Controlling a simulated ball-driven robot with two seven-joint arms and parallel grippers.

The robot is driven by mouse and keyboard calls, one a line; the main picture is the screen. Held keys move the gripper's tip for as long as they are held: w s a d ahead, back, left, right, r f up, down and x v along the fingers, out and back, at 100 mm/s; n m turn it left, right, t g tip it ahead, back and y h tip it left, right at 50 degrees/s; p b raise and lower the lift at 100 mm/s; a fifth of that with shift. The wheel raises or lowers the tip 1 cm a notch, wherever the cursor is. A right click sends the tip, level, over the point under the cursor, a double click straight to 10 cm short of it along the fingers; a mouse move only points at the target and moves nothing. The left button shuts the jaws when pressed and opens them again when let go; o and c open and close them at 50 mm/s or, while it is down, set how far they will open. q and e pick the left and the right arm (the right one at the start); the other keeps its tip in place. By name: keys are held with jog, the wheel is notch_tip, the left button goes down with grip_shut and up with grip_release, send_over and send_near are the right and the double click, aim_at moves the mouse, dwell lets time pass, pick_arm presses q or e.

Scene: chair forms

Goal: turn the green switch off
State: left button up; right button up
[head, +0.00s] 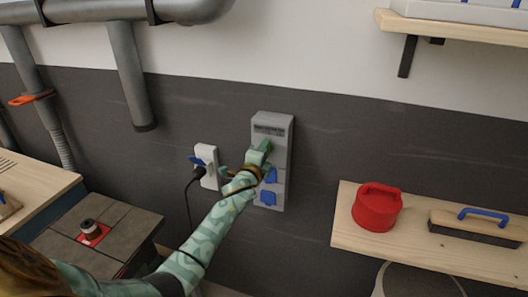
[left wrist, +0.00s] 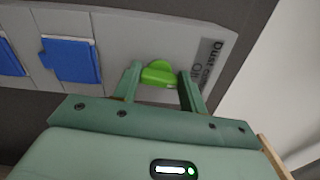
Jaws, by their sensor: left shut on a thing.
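The green switch (left wrist: 160,72) sits on a grey wall panel (head: 272,126), near its printed label. In the head view the switch (head: 265,145) shows just at the tip of my left gripper (head: 257,158). In the left wrist view the two fingers of my left gripper (left wrist: 160,86) stand on either side of the switch, and the gripper is shut on it. The exact finger contact is partly hidden. The label starts with "Dust"; the rest is hard to read. My right gripper is not in view.
Blue socket covers (head: 268,198) sit lower on the panel. A white socket (head: 207,167) with a black plug and cord is to its left. A wooden shelf (head: 400,240) at right holds a red container (head: 376,208) and a brush (head: 478,228). Pipes (head: 128,75) run upper left.

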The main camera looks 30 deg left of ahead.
pick_arm(q)
jog(key=shift+n, duration=0.5)
jog(key=o, duration=1)
jog(key=v, duration=1.6)
jog(key=shift+s+a+f, duration=0.1)
jog(key=shift+s, duration=0.1)
jog(key=shift+n, duration=0.3)
